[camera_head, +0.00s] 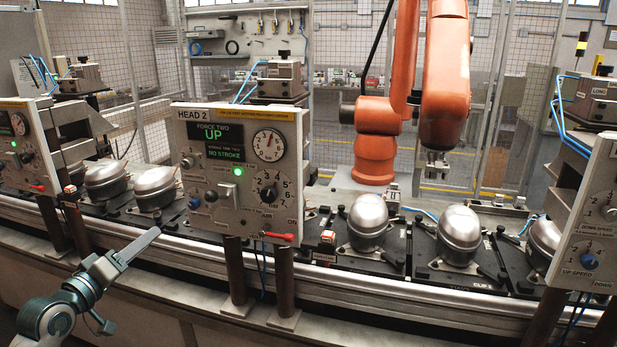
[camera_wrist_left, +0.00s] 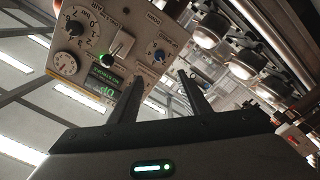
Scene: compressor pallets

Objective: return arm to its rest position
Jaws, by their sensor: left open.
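My left arm comes in from the lower left in the head view. Its gripper (camera_head: 140,243) is in front of the conveyor's front rail, left of the HEAD 2 panel, with nothing between its fingers. In the left wrist view the two dark fingers (camera_wrist_left: 160,98) stand apart and empty, with a control panel (camera_wrist_left: 105,50) beyond them. The HEAD 2 panel (camera_head: 240,215) shows "FORCE TWO UP" and "NO STROKE" with a green lamp lit. My right gripper is not in view.
Silver compressors (camera_head: 369,222) sit on dark pallets along the conveyor (camera_head: 400,292). Another panel (camera_head: 592,215) stands at the right edge. An orange robot arm (camera_head: 445,80) is behind the line. The posts (camera_head: 284,285) under the HEAD 2 panel stand right of my gripper.

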